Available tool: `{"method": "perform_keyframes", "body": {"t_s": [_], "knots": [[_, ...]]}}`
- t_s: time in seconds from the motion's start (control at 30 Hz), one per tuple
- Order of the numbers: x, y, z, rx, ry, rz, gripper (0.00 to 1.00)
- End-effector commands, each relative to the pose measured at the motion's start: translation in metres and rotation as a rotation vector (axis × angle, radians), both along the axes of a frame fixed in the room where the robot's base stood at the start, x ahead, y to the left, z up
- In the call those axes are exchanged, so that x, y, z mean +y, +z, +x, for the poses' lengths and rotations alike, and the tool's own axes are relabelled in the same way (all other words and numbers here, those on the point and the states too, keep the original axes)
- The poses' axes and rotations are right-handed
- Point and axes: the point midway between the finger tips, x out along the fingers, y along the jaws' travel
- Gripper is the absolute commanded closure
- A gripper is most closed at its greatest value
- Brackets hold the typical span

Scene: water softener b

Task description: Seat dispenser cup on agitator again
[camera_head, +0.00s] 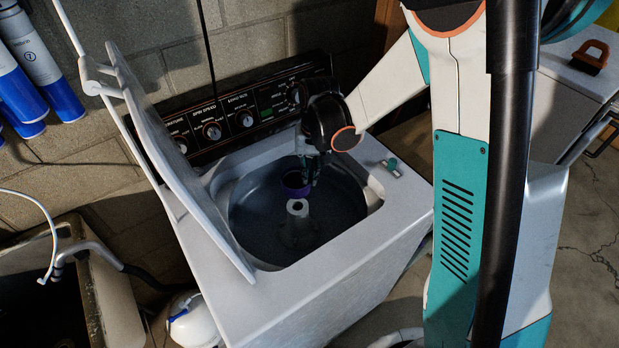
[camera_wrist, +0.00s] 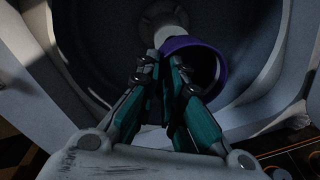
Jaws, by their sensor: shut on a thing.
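The purple dispenser cup (camera_head: 294,187) is held inside the washer's open tub, a little above and behind the agitator (camera_head: 298,209) in the head view. The agitator is a pale post with a round top in the middle of the tub. My gripper (camera_head: 311,172) is shut on the cup's wall. In the wrist view the fingertips (camera_wrist: 168,62) pinch the near-left part of the purple rim (camera_wrist: 205,46). The agitator (camera_wrist: 163,18) shows there beyond the cup, partly hidden by it. The cup appears apart from the post, though the exact gap is unclear.
The washer's raised lid (camera_head: 170,155) stands along the left of the opening. The control panel (camera_head: 240,112) runs behind the tub. A small teal-and-grey item (camera_head: 391,167) lies on the right top edge. A sink (camera_head: 100,290) and white jug (camera_head: 193,322) are at the lower left.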

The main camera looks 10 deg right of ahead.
Motion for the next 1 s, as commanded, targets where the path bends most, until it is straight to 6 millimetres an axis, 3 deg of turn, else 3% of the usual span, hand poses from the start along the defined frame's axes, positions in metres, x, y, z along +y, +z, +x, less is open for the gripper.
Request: {"method": "perform_keyframes", "body": {"t_s": [0.5,1.0], "knots": [[0.000,-0.001,0.000,0.000,0.001,0.003,1.00],[0.000,-0.043,0.000,0.000,0.001,0.002,1.00]]}}
